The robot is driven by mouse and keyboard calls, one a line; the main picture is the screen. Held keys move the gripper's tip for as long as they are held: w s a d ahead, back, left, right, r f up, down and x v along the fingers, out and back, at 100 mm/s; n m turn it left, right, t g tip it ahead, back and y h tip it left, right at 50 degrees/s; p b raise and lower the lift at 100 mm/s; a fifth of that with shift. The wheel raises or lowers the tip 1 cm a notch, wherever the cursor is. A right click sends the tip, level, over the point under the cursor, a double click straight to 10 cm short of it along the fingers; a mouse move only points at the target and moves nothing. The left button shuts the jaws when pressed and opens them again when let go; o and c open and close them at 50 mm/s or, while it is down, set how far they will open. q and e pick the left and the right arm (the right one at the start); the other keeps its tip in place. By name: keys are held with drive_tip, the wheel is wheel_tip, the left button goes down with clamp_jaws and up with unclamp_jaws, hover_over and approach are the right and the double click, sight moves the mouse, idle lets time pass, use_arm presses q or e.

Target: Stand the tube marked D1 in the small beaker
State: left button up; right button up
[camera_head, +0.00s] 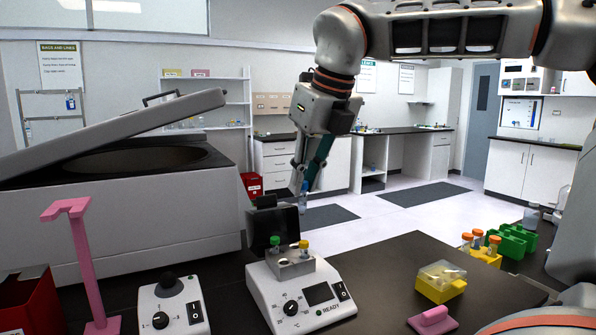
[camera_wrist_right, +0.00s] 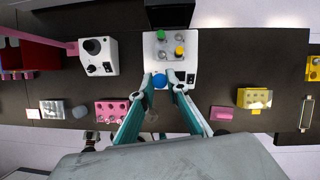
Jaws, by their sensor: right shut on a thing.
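My right gripper (camera_head: 303,188) is shut on a blue-capped tube (camera_head: 304,186), above and behind the white heater with the READY display. In the right wrist view the tube's blue cap (camera_wrist_right: 160,81) shows between the fingertips, over the heater's near left part. The mark on the tube cannot be read. A small clear vessel (camera_head: 531,215), perhaps the small beaker, stands at the right of the bench. A faint clear round thing (camera_wrist_right: 151,115) shows between the fingers in the wrist view; I cannot tell what it is. My left gripper is not in view.
The heater block (camera_head: 290,266) holds green- and yellow-capped tubes, with a dark raised lid (camera_head: 272,226) behind. A mixer (camera_head: 172,305) and pink stand (camera_head: 80,250) are left. Right are a yellow box (camera_head: 441,282), yellow rack (camera_head: 486,255) and green rack (camera_head: 512,240). An open-lidded centrifuge (camera_head: 140,210) stands behind.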

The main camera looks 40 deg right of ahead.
use_arm(q)
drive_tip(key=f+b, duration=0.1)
drive_tip(key=b, duration=0.1)
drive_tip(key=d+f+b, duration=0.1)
drive_tip(key=b, duration=0.2)
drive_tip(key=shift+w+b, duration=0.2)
drive_tip(key=shift+b, duration=0.1)
use_arm(e)
drive_tip(key=s+a+f, duration=1)
drive_tip(key=s+f, duration=0.2)
drive_tip(key=s, duration=0.1)
drive_tip(key=shift+f, duration=0.4)
drive_tip(key=shift+s, duration=0.1)
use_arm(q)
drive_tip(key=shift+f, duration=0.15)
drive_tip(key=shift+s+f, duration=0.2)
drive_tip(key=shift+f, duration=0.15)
use_arm(e)
drive_tip(key=shift+w, duration=0.4)
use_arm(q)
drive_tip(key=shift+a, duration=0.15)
use_arm(e)
drive_tip(key=shift+f, duration=0.1)
